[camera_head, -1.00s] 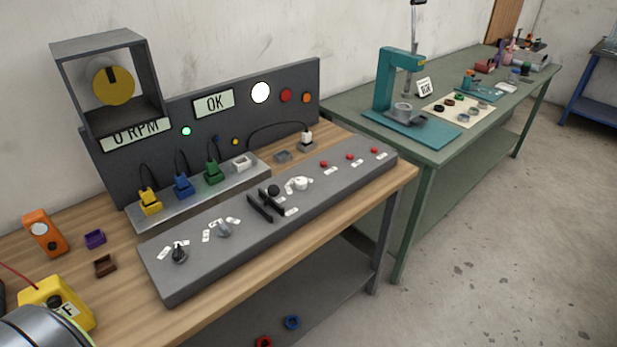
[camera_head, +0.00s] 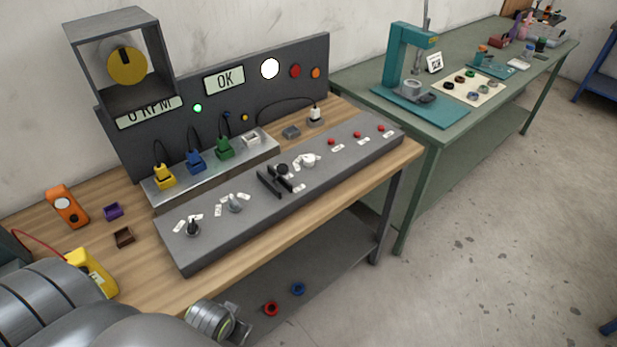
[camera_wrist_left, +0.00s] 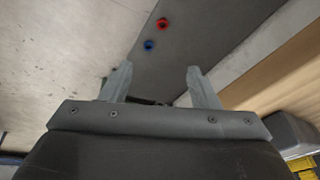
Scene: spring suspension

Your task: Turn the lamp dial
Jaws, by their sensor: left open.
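The sloped grey control panel (camera_head: 215,245) on the wooden bench carries several dials with small white labels. A black dial (camera_head: 192,228) is at its near left end, a grey dial (camera_head: 234,204) is beside it, and a white dial (camera_head: 307,160) is farther right. The labels are too small to read, so I cannot tell which is the lamp dial. My left gripper (camera_wrist_left: 158,84) is open and empty in the left wrist view, over the lower shelf and floor. In the head view my left arm is in front of the bench, below the panel, touching no dial. My right gripper is not seen.
A black lever slot (camera_head: 272,182) and red buttons (camera_head: 357,134) share the panel. Behind stand plugs, a lit round lamp (camera_head: 270,69) and an OK display (camera_head: 224,81). A yellow device (camera_head: 92,274) is close to my arm. Rings lie on the lower shelf (camera_head: 335,255).

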